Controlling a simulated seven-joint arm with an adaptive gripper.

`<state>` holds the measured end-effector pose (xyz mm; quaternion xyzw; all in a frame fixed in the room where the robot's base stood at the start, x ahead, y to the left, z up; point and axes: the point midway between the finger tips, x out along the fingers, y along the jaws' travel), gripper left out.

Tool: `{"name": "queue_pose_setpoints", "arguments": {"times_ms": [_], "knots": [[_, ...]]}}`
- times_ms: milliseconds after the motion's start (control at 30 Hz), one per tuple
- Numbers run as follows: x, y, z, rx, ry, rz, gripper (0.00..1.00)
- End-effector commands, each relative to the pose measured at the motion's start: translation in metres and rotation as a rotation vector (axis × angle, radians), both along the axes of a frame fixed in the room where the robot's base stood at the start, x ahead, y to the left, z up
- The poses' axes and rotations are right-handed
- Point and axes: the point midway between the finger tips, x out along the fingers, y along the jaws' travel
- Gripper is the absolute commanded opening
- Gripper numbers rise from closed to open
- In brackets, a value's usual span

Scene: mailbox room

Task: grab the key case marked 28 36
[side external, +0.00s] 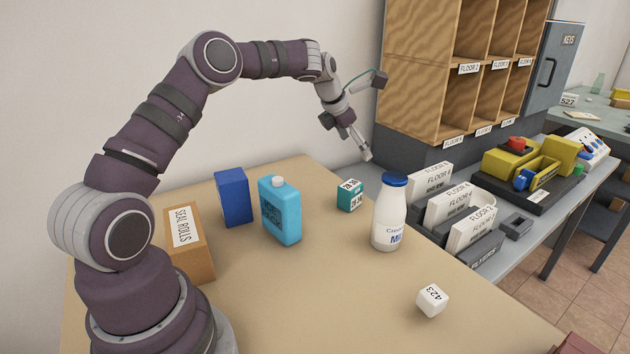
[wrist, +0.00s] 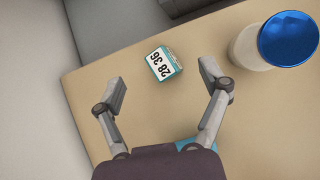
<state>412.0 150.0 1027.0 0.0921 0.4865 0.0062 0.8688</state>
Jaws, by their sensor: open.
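The key case (side external: 350,195) is a small teal and white box on the tan table, left of the milk bottle. In the wrist view the key case (wrist: 164,64) shows the mark 28 36 on a white face. My gripper (side external: 362,154) is above the table near the key case, pointing down. In the wrist view my gripper (wrist: 162,87) is open and empty. The key case lies ahead of its spread fingertips, roughly midway between them, and no finger appears to touch it.
A milk bottle (side external: 389,214) with a blue cap stands close to the key case. A cyan jug (side external: 279,212), blue box (side external: 233,197) and seal rolls box (side external: 188,240) stand left. A white cube (side external: 433,300) marked 423 sits in front. Wooden pigeonholes (side external: 420,85) rise behind.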

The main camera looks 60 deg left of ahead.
Motion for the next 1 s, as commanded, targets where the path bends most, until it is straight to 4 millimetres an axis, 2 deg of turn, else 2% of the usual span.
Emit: {"name": "queue_pose_setpoints", "arguments": {"times_ms": [33,100,167,300,467,567,800,1000], "knots": [[0.002,0.012,-0.011,-0.069,-0.014,0.113,0.76],[0.003,0.022,-0.020,-0.135,-0.030,0.223,0.76],[0.003,0.027,-0.028,-0.163,-0.035,0.270,0.76],[0.002,0.027,-0.055,-0.170,-0.034,0.281,0.76],[0.003,0.026,-0.075,-0.169,-0.034,0.278,0.76],[0.002,0.026,-0.098,-0.169,-0.032,0.276,0.76],[0.017,0.029,-0.116,-0.167,-0.037,0.276,0.76],[0.019,0.029,-0.118,-0.165,-0.037,0.273,0.76]]}}
